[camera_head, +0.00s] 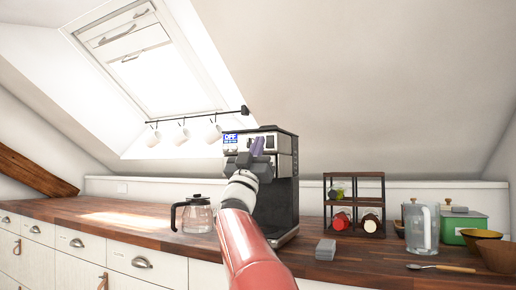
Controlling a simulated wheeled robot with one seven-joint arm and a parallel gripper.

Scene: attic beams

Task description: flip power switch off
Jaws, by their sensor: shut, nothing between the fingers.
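A black and steel coffee machine (285,186) stands on the wooden counter. A small blue label or display (230,139) shows at its upper left and seems to read "OFF"; its smaller text is unreadable. My gripper (257,147) is shut and empty, at the upper front of the machine. It overlaps the machine in the picture, and I cannot tell whether it touches it. I cannot make out the power switch; my gripper and arm cover part of the machine's front.
A glass carafe (195,215) stands left of the machine. Mugs (183,134) hang from a rail above. To the right are a small rack (355,181), a grey block (325,250), a clear pitcher (421,228) and bowls (497,255). The counter's left stretch (95,208) is clear.

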